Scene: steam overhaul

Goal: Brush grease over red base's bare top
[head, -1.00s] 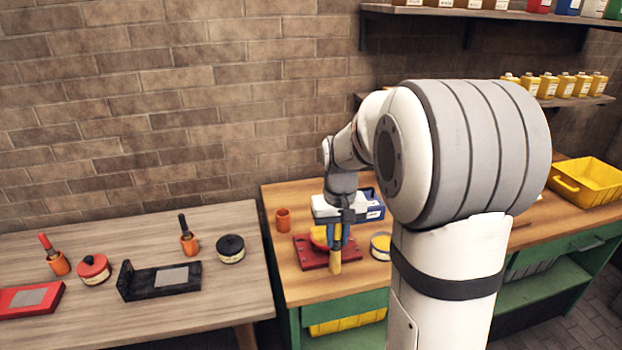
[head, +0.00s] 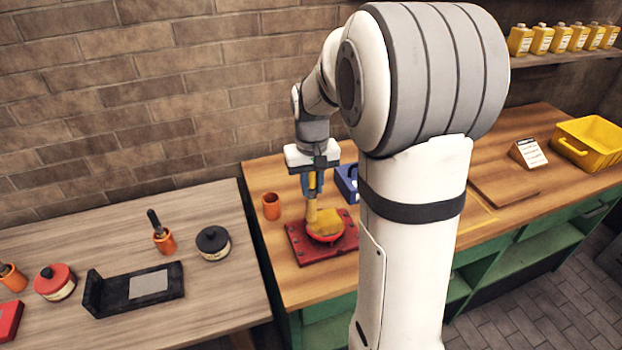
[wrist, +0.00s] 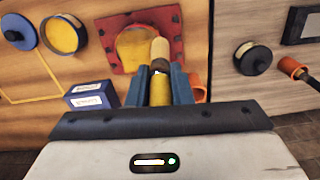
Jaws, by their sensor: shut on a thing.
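The red base (head: 300,247) lies on the wooden bench, with a round raised top. Yellow grease (head: 326,222) covers much of that top; a red rim (head: 328,239) shows at its front. My gripper (head: 312,185) is shut on a brush with a yellow handle (wrist: 160,92) and pale bristles (wrist: 160,50). The brush points down, its bristles at the left part of the top in the head view; whether they touch is unclear. In the wrist view the red base (wrist: 113,52) is beyond the fingers. An open tin of yellow grease (wrist: 62,36) stands beside it, hidden in the head view.
A blue lid (wrist: 18,32) and a blue box (wrist: 92,95) are near the tin. An orange cup (head: 271,206) stands left of the base. The left table holds a black tin (head: 213,243) and a black base (head: 135,289). A yellow bin (head: 590,143) is at right.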

